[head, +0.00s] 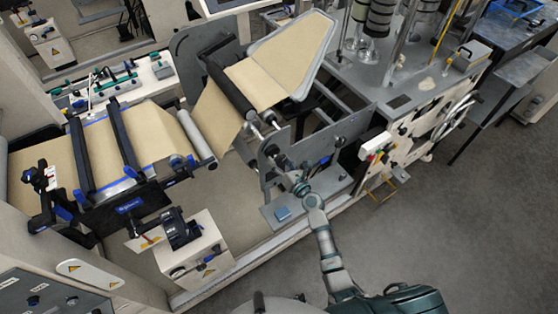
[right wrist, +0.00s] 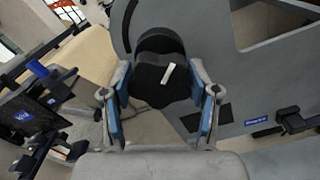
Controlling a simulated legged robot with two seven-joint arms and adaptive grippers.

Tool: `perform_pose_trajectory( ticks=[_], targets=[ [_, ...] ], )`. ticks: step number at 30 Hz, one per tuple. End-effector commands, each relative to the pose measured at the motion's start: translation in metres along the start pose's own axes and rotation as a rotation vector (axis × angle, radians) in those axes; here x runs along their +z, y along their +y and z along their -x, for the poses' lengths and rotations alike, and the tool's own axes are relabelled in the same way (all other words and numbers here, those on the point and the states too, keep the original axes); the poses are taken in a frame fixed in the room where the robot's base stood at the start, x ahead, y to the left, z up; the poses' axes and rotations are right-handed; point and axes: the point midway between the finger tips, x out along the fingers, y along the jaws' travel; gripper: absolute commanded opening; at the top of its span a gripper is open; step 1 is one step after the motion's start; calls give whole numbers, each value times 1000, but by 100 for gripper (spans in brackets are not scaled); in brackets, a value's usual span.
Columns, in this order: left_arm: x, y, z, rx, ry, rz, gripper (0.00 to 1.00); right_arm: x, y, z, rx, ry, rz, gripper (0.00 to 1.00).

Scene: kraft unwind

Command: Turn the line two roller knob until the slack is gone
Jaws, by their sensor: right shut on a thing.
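The black roller knob (right wrist: 165,78) fills the middle of the right wrist view and has a white index mark on its face. My right gripper (right wrist: 161,98) has its two blue-padded fingers on either side of the knob, shut on it. In the head view the right gripper (head: 291,177) is at the grey machine side plate, and the knob is too small to make out clearly. The brown kraft web (head: 216,116) slopes down from the dark roller (head: 229,88) toward a pale roller (head: 197,138). My left gripper is out of view.
A grey side plate (right wrist: 230,70) stands close behind the knob. A black-and-blue web frame (head: 125,200) and a white box with a warning label (head: 195,250) are to the left. A white control panel (head: 400,145) is at right. Grey floor (head: 450,230) is open at lower right.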

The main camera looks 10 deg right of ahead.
Motion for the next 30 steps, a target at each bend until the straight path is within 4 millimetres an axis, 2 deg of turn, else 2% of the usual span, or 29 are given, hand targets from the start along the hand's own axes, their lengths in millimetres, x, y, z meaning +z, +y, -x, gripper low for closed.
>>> perform_pose_trajectory(
  ticks=[1, 2, 4, 5, 16, 30],
  targets=[
    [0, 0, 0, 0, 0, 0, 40, 1, 0, 0, -1, -3, 1, 25],
    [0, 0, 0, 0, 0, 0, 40, 1, 0, 0, -1, -3, 1, 65],
    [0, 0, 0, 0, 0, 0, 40, 1, 0, 0, -1, -3, 2, 83],
    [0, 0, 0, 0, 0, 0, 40, 1, 0, 0, -1, -3, 2, 85],
    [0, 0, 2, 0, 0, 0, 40, 1, 0, 5, -1, 0, 2, 85],
    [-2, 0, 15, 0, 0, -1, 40, 1, 0, 64, -1, 0, 2, 85]
  ],
)
